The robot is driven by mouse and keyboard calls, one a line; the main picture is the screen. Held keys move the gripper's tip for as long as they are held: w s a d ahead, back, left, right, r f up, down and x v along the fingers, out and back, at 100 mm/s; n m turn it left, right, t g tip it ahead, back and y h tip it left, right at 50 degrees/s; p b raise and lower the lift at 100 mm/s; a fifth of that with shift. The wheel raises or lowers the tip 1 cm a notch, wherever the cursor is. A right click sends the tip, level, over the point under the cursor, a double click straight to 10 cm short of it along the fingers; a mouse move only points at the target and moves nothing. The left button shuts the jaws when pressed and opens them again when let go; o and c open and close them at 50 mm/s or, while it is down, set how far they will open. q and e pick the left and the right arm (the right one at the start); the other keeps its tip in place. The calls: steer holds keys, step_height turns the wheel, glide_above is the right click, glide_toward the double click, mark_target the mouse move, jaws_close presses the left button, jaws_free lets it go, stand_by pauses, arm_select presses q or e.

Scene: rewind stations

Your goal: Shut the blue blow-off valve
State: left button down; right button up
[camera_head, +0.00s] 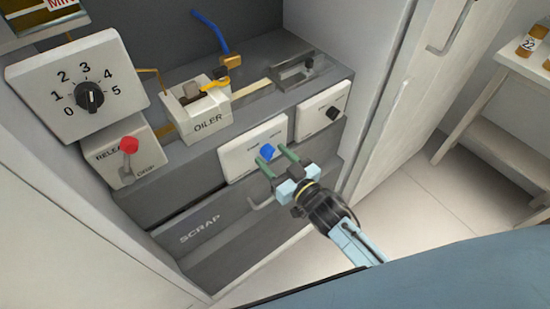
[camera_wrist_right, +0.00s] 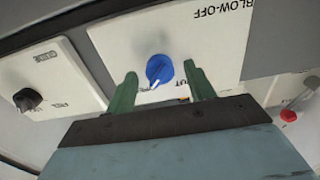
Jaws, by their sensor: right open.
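The blue blow-off valve (camera_head: 267,152) is a small knob on a white panel (camera_head: 236,160) on the front of the grey cabinet. In the right wrist view the blue knob (camera_wrist_right: 159,70) has a white pointer line toward the lower edge of its BLOW-OFF panel (camera_wrist_right: 110,38). My right gripper (camera_head: 279,161) is open, its two green fingers on either side of the knob or just in front of it. In the wrist view its fingers (camera_wrist_right: 158,90) stand apart with the knob between and beyond their tips. I cannot tell whether they touch it. My left gripper is not in view.
A panel with a black knob (camera_head: 333,113) sits right of the blue one. The SCRAP drawer (camera_head: 199,229) with its handle is below. A shelf (camera_head: 480,125) stands far right.

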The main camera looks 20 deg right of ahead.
steer(key=shift+c, duration=0.3)
steer(key=c, duration=0.9)
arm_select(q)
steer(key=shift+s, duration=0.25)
